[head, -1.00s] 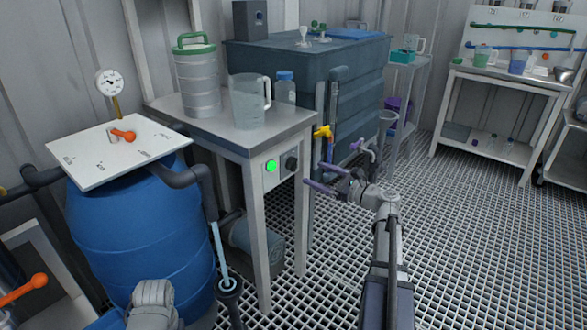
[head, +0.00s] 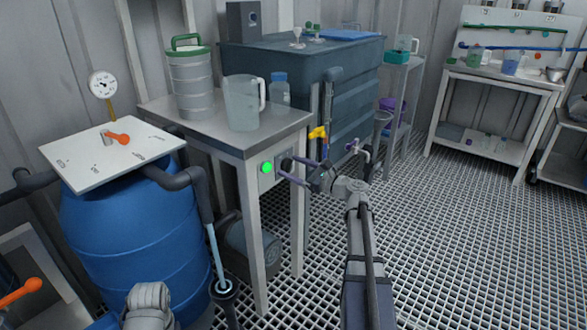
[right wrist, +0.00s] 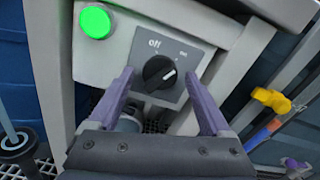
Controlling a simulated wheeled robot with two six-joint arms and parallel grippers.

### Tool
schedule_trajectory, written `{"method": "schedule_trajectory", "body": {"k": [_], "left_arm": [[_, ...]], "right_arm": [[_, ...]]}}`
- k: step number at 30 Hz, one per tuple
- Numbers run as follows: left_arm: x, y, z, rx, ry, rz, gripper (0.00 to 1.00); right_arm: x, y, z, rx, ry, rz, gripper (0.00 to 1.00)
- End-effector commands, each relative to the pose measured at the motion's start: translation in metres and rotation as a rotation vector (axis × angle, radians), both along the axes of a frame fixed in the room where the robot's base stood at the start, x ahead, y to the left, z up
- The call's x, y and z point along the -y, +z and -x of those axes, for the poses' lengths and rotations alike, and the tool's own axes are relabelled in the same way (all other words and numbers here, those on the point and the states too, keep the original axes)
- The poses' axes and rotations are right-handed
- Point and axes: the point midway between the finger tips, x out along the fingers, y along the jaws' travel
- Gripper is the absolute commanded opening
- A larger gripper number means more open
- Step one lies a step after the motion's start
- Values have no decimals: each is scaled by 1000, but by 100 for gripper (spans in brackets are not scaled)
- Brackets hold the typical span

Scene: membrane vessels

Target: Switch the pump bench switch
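The pump bench switch is a round black knob (right wrist: 160,73) on a dark grey plate marked "off" and, to its right, a second small label that looks like "on". The knob's white mark points to the upper right, towards that second label. A green lamp (right wrist: 95,22) glows beside the plate; it also shows in the head view (head: 267,168). My right gripper (head: 283,167) is open, its purple fingers at the bench's front panel. In the right wrist view, the gripper (right wrist: 158,75) has one finger on each side of the knob, with gaps visible. My left gripper is out of view.
A clear jug (head: 241,103), a lidded canister (head: 191,85) and a blue-capped bottle (head: 280,92) stand on the bench (head: 222,131). A blue barrel (head: 130,240) is at left. A yellow-handled valve (head: 318,132) is near the gripper. Open grating lies to the right.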

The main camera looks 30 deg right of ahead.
Motion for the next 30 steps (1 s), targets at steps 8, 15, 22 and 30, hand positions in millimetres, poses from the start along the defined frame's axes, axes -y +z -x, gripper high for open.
{"method": "schedule_trajectory", "body": {"k": [8, 15, 22, 30], "left_arm": [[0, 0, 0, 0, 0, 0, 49], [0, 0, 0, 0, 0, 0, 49], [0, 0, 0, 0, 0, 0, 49], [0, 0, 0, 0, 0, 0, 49]], "right_arm": [[0, 0, 0, 0, 0, 0, 50], [0, 0, 0, 0, 0, 0, 22], [0, 0, 0, 0, 0, 0, 0], [0, 0, 0, 17, 0, 42, 0]]}}
